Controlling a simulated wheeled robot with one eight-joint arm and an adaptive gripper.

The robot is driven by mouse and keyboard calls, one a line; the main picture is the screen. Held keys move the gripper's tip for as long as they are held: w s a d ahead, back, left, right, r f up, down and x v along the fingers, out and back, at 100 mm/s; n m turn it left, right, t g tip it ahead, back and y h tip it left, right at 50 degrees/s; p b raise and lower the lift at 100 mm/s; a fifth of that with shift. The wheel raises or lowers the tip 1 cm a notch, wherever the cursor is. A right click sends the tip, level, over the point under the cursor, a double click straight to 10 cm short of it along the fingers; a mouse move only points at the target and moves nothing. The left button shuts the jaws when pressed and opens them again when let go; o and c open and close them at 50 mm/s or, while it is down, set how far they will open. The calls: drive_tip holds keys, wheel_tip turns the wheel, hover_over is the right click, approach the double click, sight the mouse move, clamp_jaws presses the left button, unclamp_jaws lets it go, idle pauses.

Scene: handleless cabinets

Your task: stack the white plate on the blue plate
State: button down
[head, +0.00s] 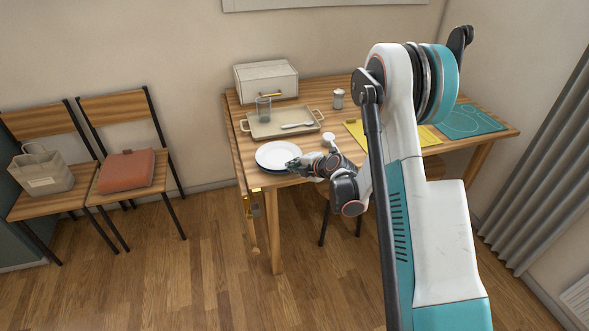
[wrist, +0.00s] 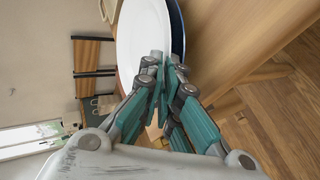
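The white plate (head: 278,153) is at the left front of the table, over the blue plate (wrist: 178,28). In the head view only a thin dark edge of the blue plate shows below the white one. In the wrist view its rim shows along the white plate's (wrist: 140,42) right side. I cannot tell whether the two plates touch. My gripper (head: 294,163) is at the white plate's right front rim. In the wrist view its fingers (wrist: 164,64) are nearly together, with the white rim between the tips.
A tray (head: 275,131) with a glass (head: 263,109) and a spoon-like utensil stands behind the plates. A white box (head: 266,80), a shaker (head: 338,98), a yellow mat (head: 360,131) and a teal mat (head: 468,121) are also on the table (head: 320,88). Chairs stand left.

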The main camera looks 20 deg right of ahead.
drive_tip(key=c, duration=1.8)
unclamp_jaws()
drive_tip(key=shift+f, duration=0.15)
drive_tip(key=shift+s, duration=0.1)
drive_tip(key=p+v, duration=0.3)
drive_tip(key=v, duration=0.9)
drive_tip(key=shift+p, duration=0.3)
